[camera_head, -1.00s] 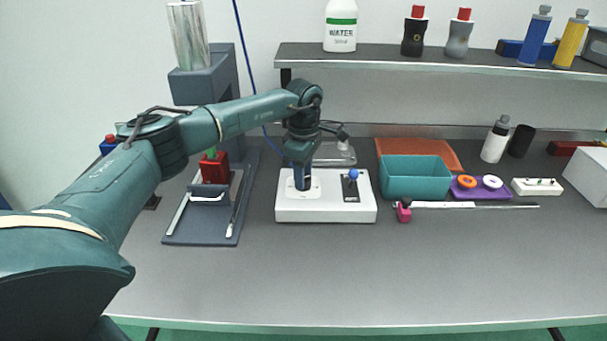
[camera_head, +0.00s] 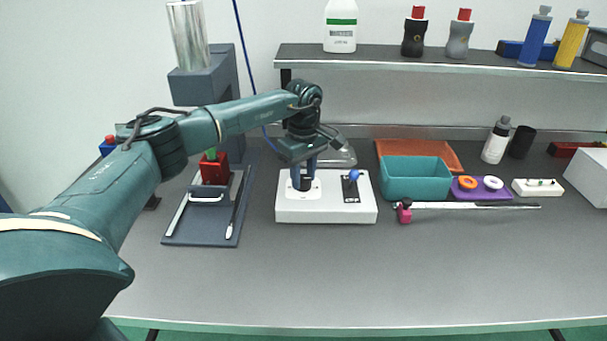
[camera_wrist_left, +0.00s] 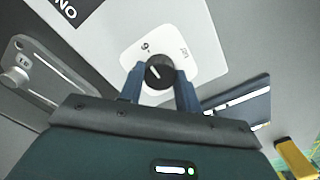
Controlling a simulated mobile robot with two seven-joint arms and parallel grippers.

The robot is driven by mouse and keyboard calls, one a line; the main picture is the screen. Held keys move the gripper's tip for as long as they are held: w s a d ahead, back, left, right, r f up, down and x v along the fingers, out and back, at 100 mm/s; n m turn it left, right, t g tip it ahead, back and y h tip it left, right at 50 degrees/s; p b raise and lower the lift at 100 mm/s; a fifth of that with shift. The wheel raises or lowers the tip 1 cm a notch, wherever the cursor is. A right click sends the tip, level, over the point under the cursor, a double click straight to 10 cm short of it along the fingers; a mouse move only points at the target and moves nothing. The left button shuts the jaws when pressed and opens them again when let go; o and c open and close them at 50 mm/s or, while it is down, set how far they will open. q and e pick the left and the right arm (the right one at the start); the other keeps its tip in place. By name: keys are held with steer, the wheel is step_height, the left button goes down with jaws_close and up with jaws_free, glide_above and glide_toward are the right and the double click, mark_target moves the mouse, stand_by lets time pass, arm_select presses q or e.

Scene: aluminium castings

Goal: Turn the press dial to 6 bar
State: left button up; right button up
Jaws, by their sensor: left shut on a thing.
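The press control box (camera_head: 327,211) is white and stands on the bench, with a dial on its left half and a blue-knobbed lever (camera_head: 353,176) on its right. My left gripper (camera_head: 304,180) points down over the dial (camera_wrist_left: 157,76). In the left wrist view the dial is a black round knob with a white pointer line on a white scale plate (camera_wrist_left: 190,43). My gripper's two blue fingers (camera_wrist_left: 160,90) are shut on the knob's sides. The pointer slants up and left; a digit like 6 shows above the knob. The exact reading is unclear. My right gripper is not in view.
A dark press (camera_head: 204,83) with a base plate (camera_head: 202,235) stands left of the box. A teal bin (camera_head: 415,181), an orange tray (camera_head: 448,152) and a purple holder (camera_head: 483,193) are to the right. A pink-ended rod (camera_head: 404,214) lies before the bin. The front bench is clear.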

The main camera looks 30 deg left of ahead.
mark_target(303, 179)
arm_select(q)
steer(key=o, duration=1)
steer(key=shift+c, duration=0.2)
steer(key=shift+r, duration=0.1)
step_height(303, 179, up, 13)
steer(key=b, duration=0.1)
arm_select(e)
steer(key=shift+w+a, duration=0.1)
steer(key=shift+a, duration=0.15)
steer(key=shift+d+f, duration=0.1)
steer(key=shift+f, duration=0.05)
